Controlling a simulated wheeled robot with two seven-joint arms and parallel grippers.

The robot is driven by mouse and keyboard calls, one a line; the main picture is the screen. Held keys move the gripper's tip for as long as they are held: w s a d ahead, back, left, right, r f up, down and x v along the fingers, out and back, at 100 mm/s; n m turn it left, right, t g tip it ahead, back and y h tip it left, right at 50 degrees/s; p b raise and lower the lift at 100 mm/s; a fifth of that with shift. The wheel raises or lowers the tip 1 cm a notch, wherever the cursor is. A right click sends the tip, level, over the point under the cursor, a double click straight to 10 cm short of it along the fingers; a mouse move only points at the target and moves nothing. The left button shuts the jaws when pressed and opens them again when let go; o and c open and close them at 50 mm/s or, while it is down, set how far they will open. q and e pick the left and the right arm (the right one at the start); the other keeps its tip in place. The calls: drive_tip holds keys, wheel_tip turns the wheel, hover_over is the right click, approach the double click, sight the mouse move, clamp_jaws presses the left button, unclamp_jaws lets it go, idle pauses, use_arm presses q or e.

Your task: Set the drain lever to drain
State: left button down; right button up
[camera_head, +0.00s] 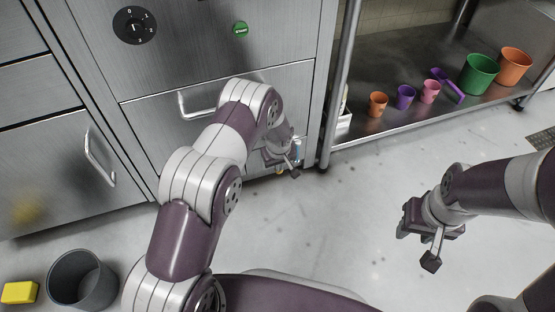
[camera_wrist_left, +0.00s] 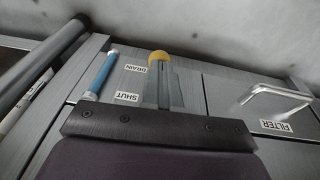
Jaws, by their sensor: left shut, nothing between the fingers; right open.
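A yellow knob (camera_wrist_left: 158,57), which looks like the drain lever's end, shows in the left wrist view beside the DRAIN label (camera_wrist_left: 135,68). The SHUT label (camera_wrist_left: 127,97) lies on the same steel front, lower in that picture. My left gripper (camera_wrist_left: 163,84) is shut and empty, its fingers pointing at the knob and hiding what lies behind them. I cannot tell whether they touch it. In the head view my left gripper (camera_head: 273,160) is low at the cabinet front, and a bit of yellow (camera_head: 280,171) shows below it. My right gripper (camera_head: 415,229) is open and empty above the floor.
A blue bar (camera_wrist_left: 103,72) is beside the labels. A FILTER drawer handle (camera_wrist_left: 275,94) is to the right in the wrist view. A metal post (camera_head: 341,85) and a shelf with several cups (camera_head: 378,104) stand right of the cabinet. A grey bin (camera_head: 82,280) and yellow block (camera_head: 19,292) are lower left.

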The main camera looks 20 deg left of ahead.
use_arm(q)
wheel_tip(320, 180, down, 7)
drive_tip(key=s+d+b, duration=0.1)
drive_tip(key=s+b, duration=0.1)
drive_tip(key=shift+d+r, duration=0.15)
drive_tip(key=shift+d, duration=0.1)
use_arm(e)
drive_tip(key=shift+s+f, duration=0.1)
drive_tip(key=shift+f, duration=1)
use_arm(q)
drive_tip(key=shift+s, duration=0.15)
